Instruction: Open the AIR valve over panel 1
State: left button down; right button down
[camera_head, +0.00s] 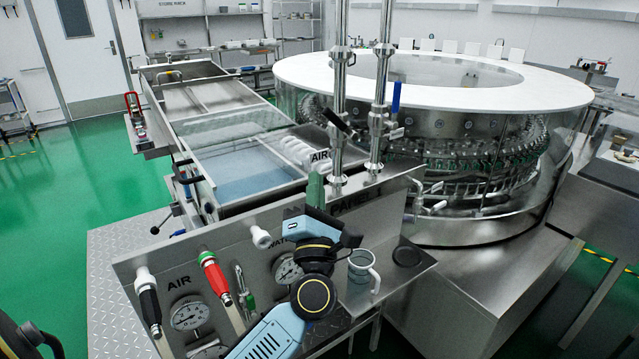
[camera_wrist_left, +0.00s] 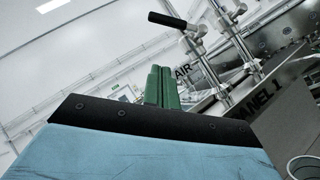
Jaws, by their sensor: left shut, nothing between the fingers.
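The AIR valve's black lever handle (camera_head: 338,122) sticks out up and to the left from the left upright steel pipe (camera_head: 340,90), above the panel 1 plate (camera_head: 400,185). The white AIR label (camera_head: 320,156) is beside this pipe. In the left wrist view the black lever (camera_wrist_left: 167,20) shows ahead, above and beyond the fingers. My left gripper (camera_head: 316,180) has green fingers pointing up. It is shut and empty, below the lever and apart from it, in front of the pipe's foot. The closed fingers also show in the wrist view (camera_wrist_left: 162,88). My right gripper is not in view.
A second pipe with a blue handle (camera_head: 396,97) stands just right of the AIR pipe. A clear mug (camera_head: 362,270) stands right of my left wrist. Gauges (camera_head: 190,313) and red and black hose handles (camera_head: 214,276) are on the front panel. The large round washer (camera_head: 450,120) stands behind.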

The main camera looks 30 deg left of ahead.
aim_at(340, 124)
pick_arm(q)
jog(key=w+a+r+p, duration=0.2)
jog(key=w+r, duration=0.4)
jog(key=w, duration=0.1)
jog(key=shift+w+r, duration=0.2)
jog(key=shift+w, duration=0.1)
